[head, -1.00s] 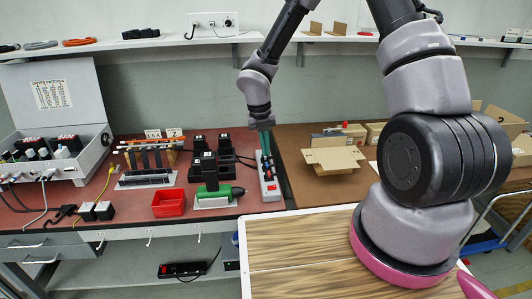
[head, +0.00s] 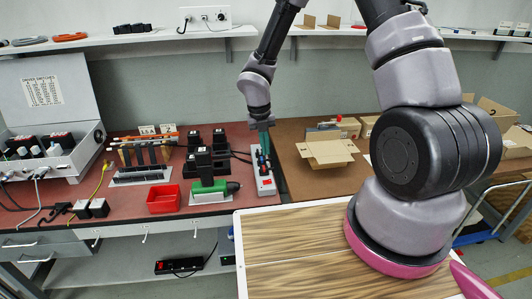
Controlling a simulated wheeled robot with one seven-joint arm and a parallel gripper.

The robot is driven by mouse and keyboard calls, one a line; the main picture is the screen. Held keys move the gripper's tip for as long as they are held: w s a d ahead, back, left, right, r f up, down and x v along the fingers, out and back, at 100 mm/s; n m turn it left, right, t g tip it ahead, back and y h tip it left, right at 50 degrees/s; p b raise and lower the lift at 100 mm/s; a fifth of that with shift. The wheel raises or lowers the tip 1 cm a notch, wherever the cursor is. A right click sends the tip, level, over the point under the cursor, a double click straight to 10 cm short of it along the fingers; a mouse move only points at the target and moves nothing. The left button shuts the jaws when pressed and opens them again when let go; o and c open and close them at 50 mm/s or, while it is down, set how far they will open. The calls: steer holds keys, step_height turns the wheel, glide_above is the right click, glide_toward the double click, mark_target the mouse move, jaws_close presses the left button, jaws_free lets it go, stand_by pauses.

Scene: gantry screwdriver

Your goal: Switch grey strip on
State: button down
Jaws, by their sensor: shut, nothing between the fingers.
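The grey power strip (head: 266,186) lies lengthwise on the red bench mat, near the mat's right edge. Its near end shows a small red part, and dark plugs or sockets show farther along it. My gripper (head: 266,152) points down over the far part of the strip. Its teal fingers are shut and empty. I cannot tell whether the fingertips touch the strip. They hide part of its far end. The state of its switch is too small to read.
A black strip (head: 180,266) lies on the lower shelf.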

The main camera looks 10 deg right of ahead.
mark_target(270, 181)
steer(key=f, duration=0.4)
steer(key=d+f, duration=0.1)
steer(key=f, duration=0.6)
steer(key=shift+d+f, duration=0.25)
steer(key=shift+f, duration=0.1)
steer(key=shift+s+d+f, duration=0.1)
steer(key=shift+d+f, duration=0.05)
steer(key=shift+f, duration=0.1)
